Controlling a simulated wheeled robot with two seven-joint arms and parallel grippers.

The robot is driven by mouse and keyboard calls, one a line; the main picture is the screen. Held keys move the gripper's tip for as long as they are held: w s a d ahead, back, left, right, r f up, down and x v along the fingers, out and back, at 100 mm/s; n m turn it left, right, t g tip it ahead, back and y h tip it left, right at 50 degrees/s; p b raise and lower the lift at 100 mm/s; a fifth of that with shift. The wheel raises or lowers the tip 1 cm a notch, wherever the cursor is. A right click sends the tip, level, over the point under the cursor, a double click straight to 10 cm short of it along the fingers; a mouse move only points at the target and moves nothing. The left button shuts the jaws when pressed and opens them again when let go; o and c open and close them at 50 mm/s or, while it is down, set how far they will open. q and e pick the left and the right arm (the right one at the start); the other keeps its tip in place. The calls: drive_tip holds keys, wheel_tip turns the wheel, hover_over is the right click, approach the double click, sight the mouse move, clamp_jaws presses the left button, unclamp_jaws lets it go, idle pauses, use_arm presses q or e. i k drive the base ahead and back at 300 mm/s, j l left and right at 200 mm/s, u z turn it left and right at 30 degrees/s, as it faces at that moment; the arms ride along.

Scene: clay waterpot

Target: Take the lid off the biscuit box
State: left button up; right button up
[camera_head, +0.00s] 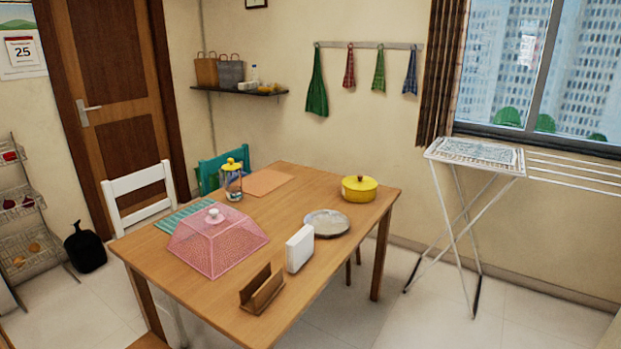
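A round yellow container (359,189) with a lid and a small dark-gold knob stands at the right back of the wooden table. Its lid appears to be on. A clear jar (233,184) with a yellow top stands further left on the table. I cannot tell for certain which of the two is the biscuit box. Neither of my grippers is in view.
On the wooden table (318,198) are a pink mesh food cover (217,243), a white upright block (300,248), a round plate (327,222), a wooden holder (262,290) and mats. Chairs stand behind it. A drying rack (474,156) stands right.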

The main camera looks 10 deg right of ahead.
sight(359, 182)
drive_tip(key=i+l+u, duration=0.35)
drive_tip(key=l, duration=0.2)
drive_tip(key=i+l+u, duration=0.3)
drive_tip(key=l, duration=0.35)
drive_tip(key=i+l+u, duration=0.2)
drive_tip(key=l, duration=0.2)
drive_tip(key=i+l+u, duration=0.15)
drive_tip(key=l, duration=0.2)
